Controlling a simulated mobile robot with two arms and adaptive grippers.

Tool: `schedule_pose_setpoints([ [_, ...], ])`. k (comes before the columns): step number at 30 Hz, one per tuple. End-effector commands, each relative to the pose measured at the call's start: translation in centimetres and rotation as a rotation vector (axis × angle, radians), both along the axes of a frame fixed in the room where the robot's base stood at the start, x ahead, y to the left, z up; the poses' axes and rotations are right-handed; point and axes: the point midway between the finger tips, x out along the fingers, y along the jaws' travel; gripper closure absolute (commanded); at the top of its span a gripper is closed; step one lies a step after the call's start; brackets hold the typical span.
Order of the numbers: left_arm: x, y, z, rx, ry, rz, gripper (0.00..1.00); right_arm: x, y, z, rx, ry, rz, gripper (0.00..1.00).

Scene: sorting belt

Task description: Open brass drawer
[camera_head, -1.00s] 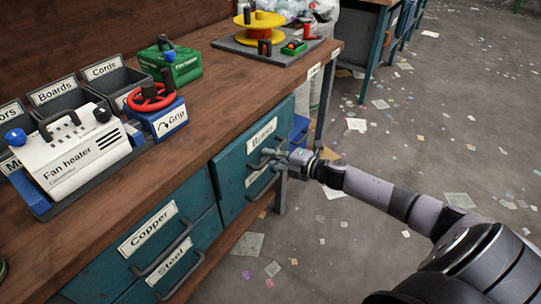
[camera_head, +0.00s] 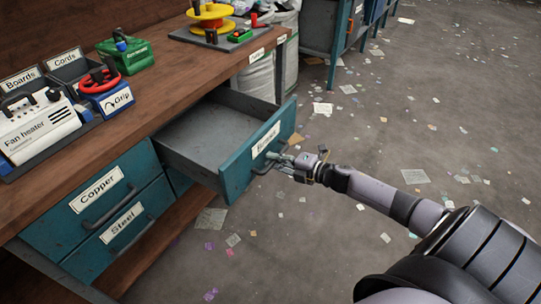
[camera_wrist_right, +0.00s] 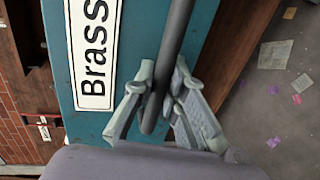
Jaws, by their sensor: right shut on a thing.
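The brass drawer (camera_head: 258,150) is a teal drawer with a white label, pulled well out from the bench in the head view. Its grey inside shows and looks empty. In the right wrist view the label reads "Brass" (camera_wrist_right: 95,55), beside the dark bar handle (camera_wrist_right: 172,65). My right gripper (camera_head: 283,160) is at the front of this drawer, shut on the handle. Its fingers (camera_wrist_right: 160,105) sit on both sides of the bar in the wrist view. My left gripper is not in these views.
The Copper drawer (camera_head: 92,200) and Steel drawer (camera_head: 125,232) are shut, left of the open one. The floor on the right is open, with scattered scraps.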

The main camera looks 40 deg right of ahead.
Motion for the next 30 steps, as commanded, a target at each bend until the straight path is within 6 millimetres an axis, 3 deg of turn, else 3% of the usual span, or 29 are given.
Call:
schedule_pose_setpoints([
  [14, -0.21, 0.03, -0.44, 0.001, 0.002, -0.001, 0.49, -0.35, -0.12, -0.01, 0.0, 0.0, 0.0, 1.0],
  [15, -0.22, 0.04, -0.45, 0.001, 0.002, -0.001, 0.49, -0.34, -0.13, -0.01, -0.001, 0.0, 0.0, 0.86],
  [21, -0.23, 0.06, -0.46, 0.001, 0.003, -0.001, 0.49, -0.34, -0.14, 0.01, -0.001, -0.001, 0.0, 0.73],
  [24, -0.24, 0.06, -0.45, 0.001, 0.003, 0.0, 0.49, -0.33, -0.13, 0.02, -0.001, -0.001, 0.0, 0.67],
  [30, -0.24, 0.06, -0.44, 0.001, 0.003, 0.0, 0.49, -0.32, -0.13, 0.04, -0.001, -0.001, 0.0, 0.67],
])
